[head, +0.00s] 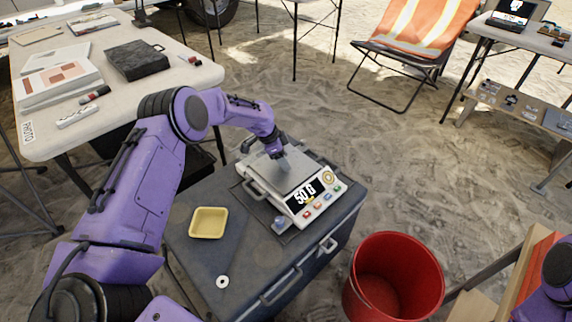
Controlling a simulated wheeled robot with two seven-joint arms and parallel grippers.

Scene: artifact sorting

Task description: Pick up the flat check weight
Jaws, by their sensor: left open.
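My left gripper (284,166) is over the pan of a white digital scale (312,203), pointing down, with its fingers close to the pan. It is open; I cannot make out anything between the fingers. The scale's display reads about 50 g. I cannot clearly see the flat check weight on the pan; the gripper covers part of that area. A small white ring-shaped disc (222,281) lies flat on the dark case (250,265), toward its front. My right gripper is not in view; only a bit of that arm shows at the lower right edge.
A yellow tray (208,222) sits on the case left of the scale. A red bucket (395,278) stands right of the case. A white table (150,92) with papers and a dark box (138,60) is at the upper left. An orange folding chair (418,32) stands behind.

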